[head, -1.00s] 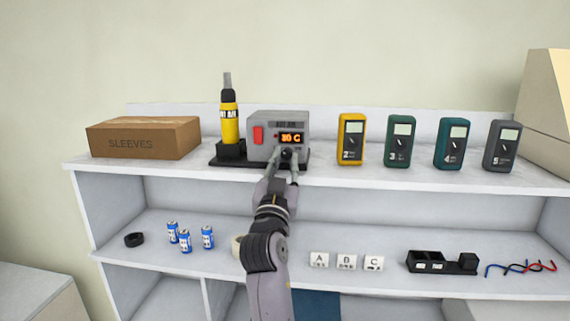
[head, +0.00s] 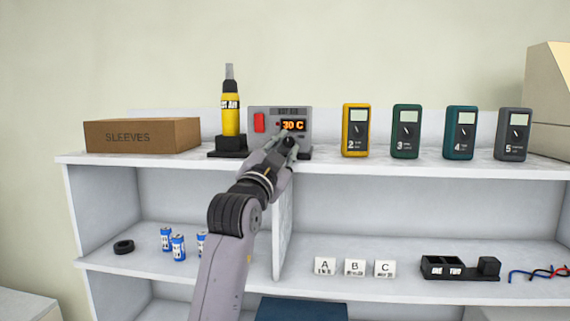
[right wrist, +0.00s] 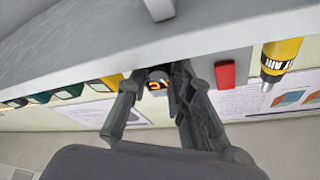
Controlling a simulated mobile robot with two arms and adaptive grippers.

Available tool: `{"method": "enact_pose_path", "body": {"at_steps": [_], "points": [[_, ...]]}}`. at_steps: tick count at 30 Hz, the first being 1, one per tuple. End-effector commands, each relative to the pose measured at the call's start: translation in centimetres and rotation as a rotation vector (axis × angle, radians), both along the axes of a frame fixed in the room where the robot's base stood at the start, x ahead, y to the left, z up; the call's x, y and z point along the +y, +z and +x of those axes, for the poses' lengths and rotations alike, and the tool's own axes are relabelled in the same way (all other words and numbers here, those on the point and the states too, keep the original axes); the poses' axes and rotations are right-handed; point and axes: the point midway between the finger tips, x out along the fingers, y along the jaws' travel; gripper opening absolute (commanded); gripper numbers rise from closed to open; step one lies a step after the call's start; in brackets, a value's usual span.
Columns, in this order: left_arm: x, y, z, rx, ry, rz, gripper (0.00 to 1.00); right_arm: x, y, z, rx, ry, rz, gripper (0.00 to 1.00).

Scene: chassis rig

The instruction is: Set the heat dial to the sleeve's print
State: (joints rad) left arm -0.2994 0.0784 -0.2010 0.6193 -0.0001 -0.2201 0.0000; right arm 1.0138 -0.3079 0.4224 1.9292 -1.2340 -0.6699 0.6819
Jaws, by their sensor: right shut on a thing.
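The hot air station (head: 294,114) is a grey box on the top shelf with a red switch (head: 259,122) and an orange display (head: 292,126) reading 30 C. Its dark heat dial (head: 289,142) sits under the display. My right gripper (head: 287,145) is shut on the dial, with a finger on each side. The right wrist view shows the gripper (right wrist: 155,82) upside down in front of the station, with part of the display between its fingers. A brown box marked SLEEVES (head: 142,136) stands at the left; no sleeve print is visible. My left gripper is not in view.
A yellow hot air tool (head: 230,115) stands left of the station. Several numbered meters, including a yellow one (head: 356,130), stand to its right. The lower shelf holds blue batteries (head: 178,247), lettered blocks (head: 354,268) and a black holder (head: 447,267).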

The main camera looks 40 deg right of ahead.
Motion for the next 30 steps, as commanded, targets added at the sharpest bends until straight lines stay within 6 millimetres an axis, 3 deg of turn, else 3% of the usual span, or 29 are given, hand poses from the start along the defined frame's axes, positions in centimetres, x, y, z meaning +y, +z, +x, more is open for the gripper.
{"method": "enact_pose_path", "body": {"at_steps": [9,10,19,30], "points": [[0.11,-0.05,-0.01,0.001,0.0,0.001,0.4,0.0,0.06,0.01,-0.005,0.0,0.004,0.0],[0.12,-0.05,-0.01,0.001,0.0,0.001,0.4,0.0,0.06,0.01,-0.005,0.0,0.004,0.22],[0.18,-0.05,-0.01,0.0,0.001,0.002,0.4,-0.01,0.03,0.01,-0.004,0.0,0.003,0.41],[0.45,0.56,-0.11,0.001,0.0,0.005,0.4,-0.08,0.14,0.0,0.01,-0.002,-0.005,0.41]]}}
